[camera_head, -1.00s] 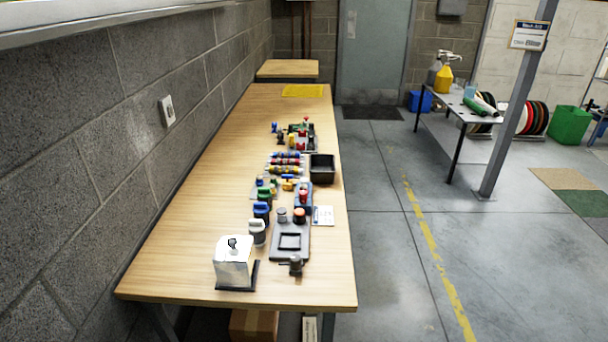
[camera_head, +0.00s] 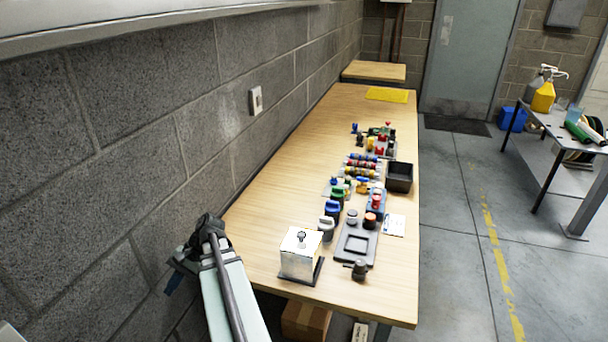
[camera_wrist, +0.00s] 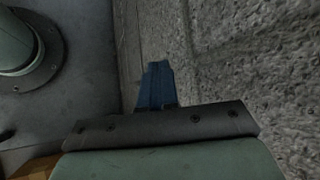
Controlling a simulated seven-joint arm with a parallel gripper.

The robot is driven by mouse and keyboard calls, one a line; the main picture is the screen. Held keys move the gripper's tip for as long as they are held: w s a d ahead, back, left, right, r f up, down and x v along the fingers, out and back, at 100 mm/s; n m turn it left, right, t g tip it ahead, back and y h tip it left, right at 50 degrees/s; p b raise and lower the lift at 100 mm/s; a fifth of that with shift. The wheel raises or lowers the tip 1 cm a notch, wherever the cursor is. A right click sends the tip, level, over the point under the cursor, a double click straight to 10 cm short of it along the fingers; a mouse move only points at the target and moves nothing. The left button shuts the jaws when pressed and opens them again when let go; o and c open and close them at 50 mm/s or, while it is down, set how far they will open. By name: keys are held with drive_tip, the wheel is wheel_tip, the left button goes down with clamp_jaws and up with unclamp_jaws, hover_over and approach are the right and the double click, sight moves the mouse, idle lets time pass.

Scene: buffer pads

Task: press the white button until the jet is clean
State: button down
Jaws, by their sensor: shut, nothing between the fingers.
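My gripper (camera_wrist: 158,70) shows in the wrist view as blue fingers held together, with nothing between them. In the head view my arm is at the lower left, and the blue gripper (camera_head: 172,284) points down beside the wall, left of the table and apart from everything on it. A dark grey piece with a white top (camera_head: 327,222) stands on the table, behind a white box (camera_head: 300,262) with a dark knob on top. I cannot tell for sure whether this top is the white button. No jet can be made out.
The wooden table (camera_head: 285,165) runs along the block wall (camera_head: 130,130). A grey panel (camera_head: 351,256) with round knobs, a black bin (camera_head: 399,177) and several small coloured parts crowd its right side. The table's left strip is clear. A yellow mat (camera_head: 387,95) lies at the far end.

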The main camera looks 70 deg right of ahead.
drive_tip(key=s+d+r+h, duration=0.1)
drive_tip(key=d, duration=0.6)
drive_tip(key=s+d+r+h, duration=0.1)
drive_tip(key=s+d+r, duration=0.1)
drive_tip(key=d, duration=0.5)
drive_tip(key=s+d+r, duration=0.1)
drive_tip(key=s+d, duration=0.1)
drive_tip(key=d, duration=0.5)
drive_tip(key=shift+r+m+t+h, duration=0.3)
drive_tip(key=shift+r+h, duration=0.05)
drive_tip(key=shift+h, duration=0.05)
drive_tip(key=s+d+r+g+h, duration=0.1)
drive_tip(key=s+d+r, duration=0.1)
drive_tip(key=s+d, duration=0.5)
drive_tip(key=s+d+r+h, duration=0.2)
drive_tip(key=s+d, duration=0.2)
drive_tip(key=d, duration=0.7)
wheel_tip(320, 180, up, 13)
drive_tip(key=m+g+h, duration=0.2)
drive_tip(key=g, duration=0.2)
hover_over(379, 185)
drive_tip(key=shift+a, duration=0.15)
drive_tip(key=shift+f, duration=0.15)
wheel_tip(379, 185, down, 14)
drive_tip(key=shift+r, duration=0.1)
